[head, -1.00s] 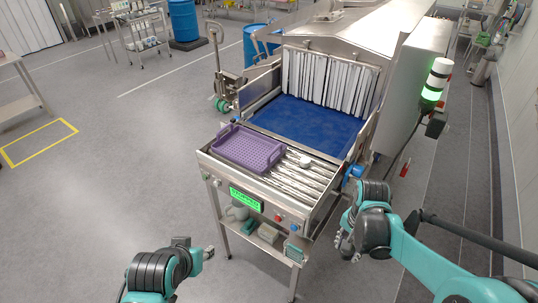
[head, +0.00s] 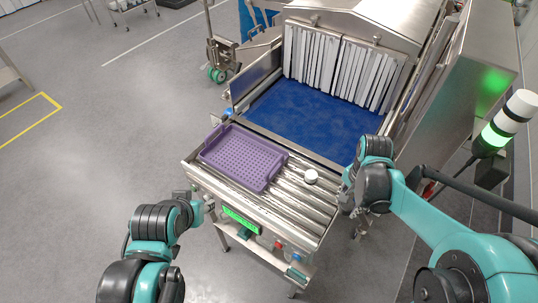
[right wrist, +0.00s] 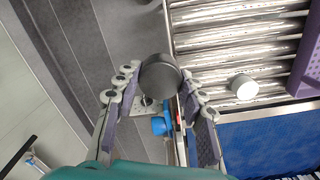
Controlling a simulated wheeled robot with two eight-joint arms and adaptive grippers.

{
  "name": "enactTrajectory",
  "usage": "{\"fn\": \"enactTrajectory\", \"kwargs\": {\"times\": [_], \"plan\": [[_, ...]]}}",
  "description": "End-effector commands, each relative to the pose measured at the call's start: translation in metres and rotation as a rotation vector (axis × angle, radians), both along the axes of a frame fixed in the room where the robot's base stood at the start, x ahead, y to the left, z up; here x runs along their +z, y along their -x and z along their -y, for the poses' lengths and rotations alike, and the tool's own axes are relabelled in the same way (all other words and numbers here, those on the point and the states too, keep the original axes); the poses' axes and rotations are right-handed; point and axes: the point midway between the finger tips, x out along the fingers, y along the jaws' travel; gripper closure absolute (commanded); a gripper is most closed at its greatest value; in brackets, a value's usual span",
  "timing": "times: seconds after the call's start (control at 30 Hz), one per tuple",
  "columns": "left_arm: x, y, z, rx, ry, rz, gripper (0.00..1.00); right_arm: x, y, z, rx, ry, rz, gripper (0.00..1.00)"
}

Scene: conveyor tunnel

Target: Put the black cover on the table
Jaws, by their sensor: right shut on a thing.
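My right gripper (head: 349,190) is at the right side of the roller table (head: 290,205). In the right wrist view, its fingers (right wrist: 158,85) are shut around a black cylinder, the black cover (right wrist: 160,76), beside the roller table's edge. The cover cannot be made out in the head view. A blue part (right wrist: 160,125) shows behind the cover; whether they touch is unclear. My left gripper (head: 205,206) is at the roller table's front left corner; its opening is too small to tell.
A purple perforated tray (head: 258,183) lies on the left of the rollers. A small white round thing (head: 311,176) stands on the rollers to its right. Behind are a blue belt (head: 310,120) and a strip curtain (head: 345,65). A signal tower (head: 508,120) stands at the right.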

Motion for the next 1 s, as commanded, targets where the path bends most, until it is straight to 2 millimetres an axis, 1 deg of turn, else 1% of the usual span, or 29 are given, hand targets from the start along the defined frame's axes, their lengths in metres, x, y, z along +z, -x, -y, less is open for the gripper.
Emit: {"fn": "enactTrajectory", "kwargs": {"times": [0.07, 0.17, 0.4, 0.5, 0.6, 0.77, 1.0], "plan": [[-0.001, 0.001, 0.0, 0.0, 0.0, -0.001, 0.6, -0.002, 0.0, -0.003, 0.002, 0.0, -0.001, 1.0], [-0.002, 0.001, 0.0, 0.0, 0.0, -0.001, 0.6, -0.01, -0.007, -0.014, 0.004, 0.0, -0.001, 1.0], [-0.006, 0.001, 0.0, 0.0, 0.0, -0.001, 0.6, -0.044, -0.033, -0.065, 0.007, 0.0, 0.0, 1.0], [-0.007, 0.001, 0.0, 0.0, 0.0, -0.001, 0.6, -0.057, -0.042, -0.083, 0.005, 0.0, 0.0, 1.0], [-0.007, 0.001, 0.0, 0.0, 0.0, -0.001, 0.6, -0.066, -0.049, -0.096, 0.003, 0.001, -0.001, 1.0], [-0.008, 0.001, 0.0, 0.0, 0.0, -0.001, 0.6, -0.074, -0.053, -0.104, 0.001, 0.001, -0.001, 1.0], [-0.011, 0.001, 0.0, 0.0, 0.0, -0.001, 0.6, -0.107, -0.053, -0.104, 0.0, 0.0, 0.0, 1.0]]}}
